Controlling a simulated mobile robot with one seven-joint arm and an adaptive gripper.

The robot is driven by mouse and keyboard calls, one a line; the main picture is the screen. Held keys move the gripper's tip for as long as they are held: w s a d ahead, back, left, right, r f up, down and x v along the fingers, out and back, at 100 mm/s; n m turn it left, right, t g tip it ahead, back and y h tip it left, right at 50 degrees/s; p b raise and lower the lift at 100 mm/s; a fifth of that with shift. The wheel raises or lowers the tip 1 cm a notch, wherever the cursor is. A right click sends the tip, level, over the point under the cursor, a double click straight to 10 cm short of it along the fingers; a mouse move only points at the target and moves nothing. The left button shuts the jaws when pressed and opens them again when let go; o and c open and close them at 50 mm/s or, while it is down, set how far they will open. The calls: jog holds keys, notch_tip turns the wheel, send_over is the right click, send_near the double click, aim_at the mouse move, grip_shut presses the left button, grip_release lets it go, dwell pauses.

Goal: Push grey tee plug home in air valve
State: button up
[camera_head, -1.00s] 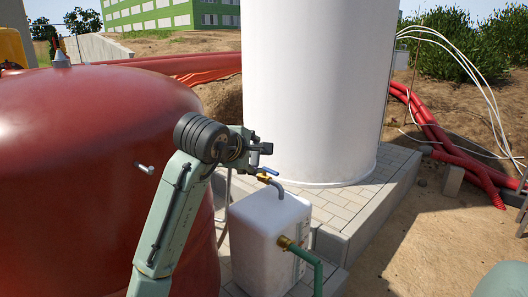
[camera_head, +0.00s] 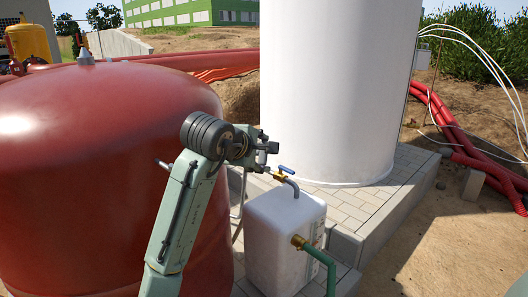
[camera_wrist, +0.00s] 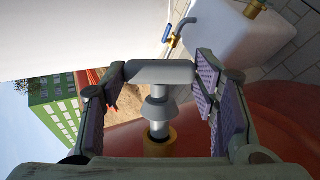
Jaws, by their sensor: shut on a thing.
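The grey tee plug (camera_wrist: 160,72) is in the middle of the wrist view, with a crossbar, a cone-shaped flange and a bright metal stem. The stem lines up with a brass collar, apparently the air valve (camera_wrist: 160,146), below it in the picture. I cannot tell how deep the stem sits in the collar. My gripper (camera_wrist: 162,84) has its purple-padded fingers on either side of the plug, shut on it. In the head view my gripper (camera_head: 266,151) is beside the red tank, above the white box; the plug and air valve cannot be made out there.
The rounded red tank (camera_head: 90,150) stands close on the left. A white box (camera_head: 283,235) with a blue-lever brass tap (camera_head: 283,173) is just below my gripper. A tall white cylinder (camera_head: 335,90) stands behind on paving. Red pipes (camera_head: 445,125) lie at the right.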

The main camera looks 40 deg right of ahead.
jog(key=shift+w+a, duration=0.45)
jog(key=shift+w, duration=0.1)
jog(key=shift+w+a+p, duration=0.1)
jog(key=shift+w+p, duration=0.05)
jog(key=shift+p, duration=0.15)
jog(key=shift+w+a+p, duration=0.3)
jog(key=shift+w+a, duration=0.1)
jog(key=shift+w, duration=0.1)
jog(key=o, duration=1.8)
jog(key=o, duration=0.5)
jog(key=shift+c, duration=0.2)
